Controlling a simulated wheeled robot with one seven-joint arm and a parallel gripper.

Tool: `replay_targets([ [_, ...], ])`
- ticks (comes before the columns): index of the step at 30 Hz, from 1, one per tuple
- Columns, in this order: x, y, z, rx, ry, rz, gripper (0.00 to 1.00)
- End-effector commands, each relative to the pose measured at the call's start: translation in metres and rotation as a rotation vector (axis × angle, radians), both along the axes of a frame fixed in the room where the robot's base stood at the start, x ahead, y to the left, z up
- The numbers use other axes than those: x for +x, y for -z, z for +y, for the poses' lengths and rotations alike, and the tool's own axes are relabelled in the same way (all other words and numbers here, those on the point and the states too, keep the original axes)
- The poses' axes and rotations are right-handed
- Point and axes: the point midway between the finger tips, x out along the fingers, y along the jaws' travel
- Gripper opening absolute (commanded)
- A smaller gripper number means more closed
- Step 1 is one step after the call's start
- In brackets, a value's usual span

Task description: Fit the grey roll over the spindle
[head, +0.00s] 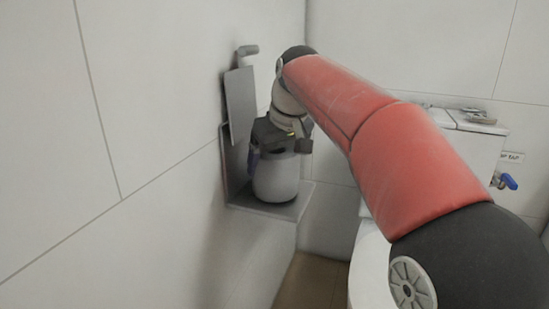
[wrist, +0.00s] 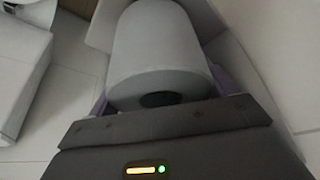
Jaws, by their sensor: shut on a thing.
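The grey roll (head: 275,184) is upright in the head view, just over the lower plate of a grey wall-mounted holder (head: 241,98). In the wrist view the roll (wrist: 160,50) fills the middle, with the dark hole in its near end showing. My gripper (head: 279,152) is shut on the roll, with purple fingers along its sides, partly hidden; it also shows in the wrist view (wrist: 160,92). I cannot make out a spindle under or inside the roll. I cannot tell whether the roll touches the plate.
A short grey peg (head: 247,51) sticks out above the holder's upper plate. The wall is close on the left. A white toilet cistern (head: 478,140) with a blue valve handle (head: 508,181) stands to the right, behind my arm. Floor shows below the holder.

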Motion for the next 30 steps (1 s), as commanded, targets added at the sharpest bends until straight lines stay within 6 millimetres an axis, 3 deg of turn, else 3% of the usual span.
replay_targets([
  [17,-0.0002,0.0067,0.0,0.0,0.0,0.0,0.6],
  [18,-0.0001,0.0068,-0.0001,-0.001,0.0,0.001,0.86],
  [21,-0.0001,0.0068,-0.0001,-0.001,0.0,0.001,0.99],
  [30,-0.0012,0.0018,-0.0009,0.001,0.0,-0.001,1.0],
])
